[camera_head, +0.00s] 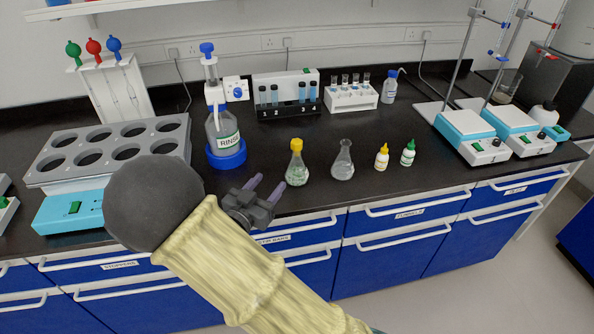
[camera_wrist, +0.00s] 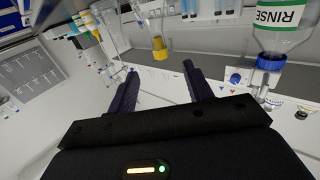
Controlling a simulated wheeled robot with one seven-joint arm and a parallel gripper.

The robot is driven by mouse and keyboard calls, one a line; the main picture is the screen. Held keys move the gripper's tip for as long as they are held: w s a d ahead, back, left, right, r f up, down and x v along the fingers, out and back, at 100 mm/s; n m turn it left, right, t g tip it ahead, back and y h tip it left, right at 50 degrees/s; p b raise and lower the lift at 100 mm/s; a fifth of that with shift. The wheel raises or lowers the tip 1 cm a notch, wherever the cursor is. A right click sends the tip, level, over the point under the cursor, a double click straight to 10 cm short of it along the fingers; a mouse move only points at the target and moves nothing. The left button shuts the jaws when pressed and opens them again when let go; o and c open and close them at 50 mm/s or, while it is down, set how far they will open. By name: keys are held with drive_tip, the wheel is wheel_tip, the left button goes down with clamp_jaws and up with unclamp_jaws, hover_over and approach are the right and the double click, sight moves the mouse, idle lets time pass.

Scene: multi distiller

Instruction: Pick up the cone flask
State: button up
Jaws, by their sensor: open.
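Two cone-shaped flasks stand upright on the black bench. The clear open-necked cone flask (camera_head: 343,165) is on the right, and the yellow-capped flask (camera_head: 297,170) stands just left of it. My gripper (camera_head: 267,184) is open and empty, to the left of both flasks near the bench's front edge, apart from them. In the wrist view, which looks upside down, my two fingers (camera_wrist: 160,74) are spread, and the yellow-capped flask (camera_wrist: 158,46) shows beyond them. I cannot make out the clear flask surely in the wrist view.
A RINSE bottle (camera_head: 222,134) on a blue base stands behind my gripper; it also shows in the wrist view (camera_wrist: 283,32). Small yellow-capped (camera_head: 382,159) and green-capped (camera_head: 408,154) bottles stand right of the flasks. A holed grey block (camera_head: 60,160) is at left.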

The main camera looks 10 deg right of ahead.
sight(294, 154)
drive_tip(key=x, duration=1)
drive_tip(key=shift+w+d+p, duration=0.1)
drive_tip(key=shift+p, duration=0.2)
drive_tip(key=shift+p+x, duration=0.35)
drive_tip(key=shift+x, duration=2.25)
drive_tip(key=shift+f, duration=0.1)
drive_tip(key=shift+d, duration=0.1)
clamp_jaws()
